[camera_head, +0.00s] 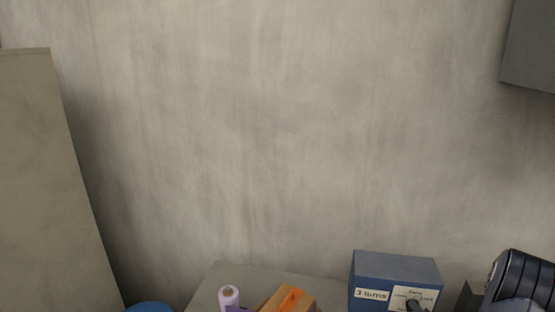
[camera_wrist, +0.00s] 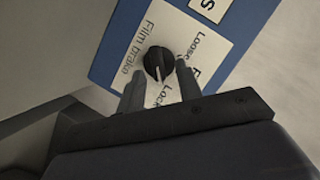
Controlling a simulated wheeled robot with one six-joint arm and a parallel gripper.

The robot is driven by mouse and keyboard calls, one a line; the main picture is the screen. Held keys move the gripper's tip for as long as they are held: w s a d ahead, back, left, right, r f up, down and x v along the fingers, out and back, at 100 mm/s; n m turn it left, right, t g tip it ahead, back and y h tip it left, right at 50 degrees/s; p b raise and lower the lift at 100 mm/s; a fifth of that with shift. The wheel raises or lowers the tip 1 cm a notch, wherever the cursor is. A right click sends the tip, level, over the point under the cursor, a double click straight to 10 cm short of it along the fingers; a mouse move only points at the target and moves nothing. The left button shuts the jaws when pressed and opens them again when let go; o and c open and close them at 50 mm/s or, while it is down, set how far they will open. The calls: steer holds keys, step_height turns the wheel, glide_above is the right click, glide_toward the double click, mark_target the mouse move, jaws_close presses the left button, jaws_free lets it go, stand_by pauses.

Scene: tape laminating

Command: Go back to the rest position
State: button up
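My gripper (camera_wrist: 160,70) shows in the wrist view, its two grey fingers apart. A black knob (camera_wrist: 158,64) with a white pointer line lies between the fingertips in the picture. Narrow gaps show on both sides of the knob; I cannot tell how far the tips are from the panel. The knob sits on a white label reading "Film brake", "Loose" and "Lock", on a blue box (camera_wrist: 118,42). In the head view the blue box (camera_head: 395,268) stands at the bottom right, with the knob (camera_head: 413,305) at the lower picture edge. The fingers are not clear there.
A lilac roll (camera_head: 229,296) and an orange-and-tan item (camera_head: 290,298) stand left of the box on a grey surface (camera_head: 260,275). A blue round thing (camera_head: 150,307) is cut off at the bottom. A grey panel (camera_head: 40,180) stands left; a dark cabinet (camera_head: 530,50) hangs upper right.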

steer(key=s+a+r+n+g+h, duration=0.1)
steer(key=s+a+r+n+h, duration=0.1)
steer(key=s+n, duration=0.1)
steer(key=s+a+r+n+h, duration=0.2)
steer(key=s+n, duration=0.1)
steer(key=s, duration=0.3)
steer(key=shift+s+r+g+p, duration=0.2)
steer(key=shift+r+g+p, duration=0.15)
steer(key=shift+g+p, duration=0.1)
stand_by(0.8)
